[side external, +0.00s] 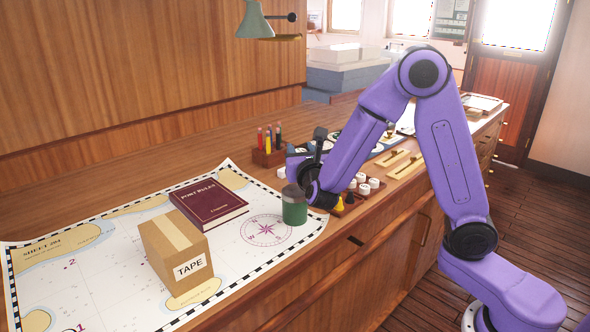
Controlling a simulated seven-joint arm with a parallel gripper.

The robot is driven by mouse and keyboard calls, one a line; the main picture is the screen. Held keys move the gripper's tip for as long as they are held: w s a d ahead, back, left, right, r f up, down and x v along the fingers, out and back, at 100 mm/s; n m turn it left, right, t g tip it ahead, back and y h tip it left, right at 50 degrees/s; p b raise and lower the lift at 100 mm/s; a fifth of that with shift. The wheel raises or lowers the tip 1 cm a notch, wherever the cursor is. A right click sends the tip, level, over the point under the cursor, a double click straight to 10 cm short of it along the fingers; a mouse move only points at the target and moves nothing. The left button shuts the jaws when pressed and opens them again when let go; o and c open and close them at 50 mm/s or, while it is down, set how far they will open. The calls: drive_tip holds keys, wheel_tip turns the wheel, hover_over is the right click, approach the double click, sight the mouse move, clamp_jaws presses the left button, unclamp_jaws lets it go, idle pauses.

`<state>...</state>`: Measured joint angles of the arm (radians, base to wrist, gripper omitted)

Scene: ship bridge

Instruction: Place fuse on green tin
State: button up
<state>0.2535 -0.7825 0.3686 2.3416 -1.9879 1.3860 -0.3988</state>
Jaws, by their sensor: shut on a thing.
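The green tin (294,208) stands upright on the chart near its right edge, with a grey-brown top. My gripper (308,188) is low, just behind and to the right of the tin. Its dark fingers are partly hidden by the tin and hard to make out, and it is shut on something. I cannot make out the fuse clearly; what is in the jaws is too small and covered. I cannot tell whether the gripper or its load touches the tin.
A maroon book (208,203) and a cardboard box marked TAPE (175,249) lie left of the tin on the chart (120,215). A pencil holder (268,155) stands behind. White round pieces (364,188) crowd the right side. The chart's left part is mostly clear.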

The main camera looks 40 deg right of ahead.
drive_tip(key=shift+w+f, duration=0.85)
drive_tip(key=shift+f, duration=0.2)
drive_tip(key=shift+w+f, duration=0.15)
drive_tip(key=shift+f, duration=1.5)
drive_tip(key=shift+f, duration=0.15)
drive_tip(key=o, duration=1)
drive_tip(key=shift+o, duration=0.2)
